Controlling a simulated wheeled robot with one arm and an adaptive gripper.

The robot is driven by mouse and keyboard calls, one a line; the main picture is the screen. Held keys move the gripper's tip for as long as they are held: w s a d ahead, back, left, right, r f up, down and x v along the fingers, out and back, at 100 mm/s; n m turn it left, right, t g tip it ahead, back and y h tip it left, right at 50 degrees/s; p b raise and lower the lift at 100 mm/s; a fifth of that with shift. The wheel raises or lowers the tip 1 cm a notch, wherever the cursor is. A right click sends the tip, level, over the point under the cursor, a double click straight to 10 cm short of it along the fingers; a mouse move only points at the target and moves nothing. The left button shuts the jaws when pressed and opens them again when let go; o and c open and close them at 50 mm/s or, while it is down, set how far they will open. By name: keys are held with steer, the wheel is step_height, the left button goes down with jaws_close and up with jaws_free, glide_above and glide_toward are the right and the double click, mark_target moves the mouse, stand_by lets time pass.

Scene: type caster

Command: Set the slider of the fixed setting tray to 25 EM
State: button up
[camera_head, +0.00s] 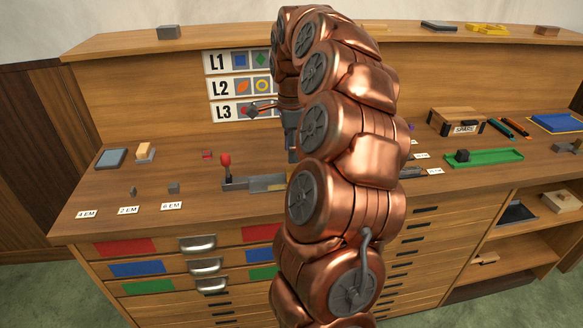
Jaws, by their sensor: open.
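A low grey metal tray (264,184), which looks like the setting tray, lies on the bench top left of my arm. An upright red-knobbed handle (226,162) stands at its left end and seems to be its slider. Its scale marks are too small to read, and my arm hides the tray's right end. My gripper (292,157) points down above and behind the tray, right of the red knob and apart from it. It is open, shows nothing in it, and is partly covered by my own arm.
Small grey blocks (173,188) stand behind EM cards (172,206) at the front left. A small red block (207,155) lies behind the handle. A green tray (484,159) and a SPARE box (456,121) are at right. An L1–L3 chart (222,87) hangs behind.

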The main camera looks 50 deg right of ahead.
mark_target(291, 170)
steer(key=shift+f+p, duration=0.45)
steer(key=shift+f, duration=2.65)
steer(key=shift+c, duration=0.3)
jaws_close()
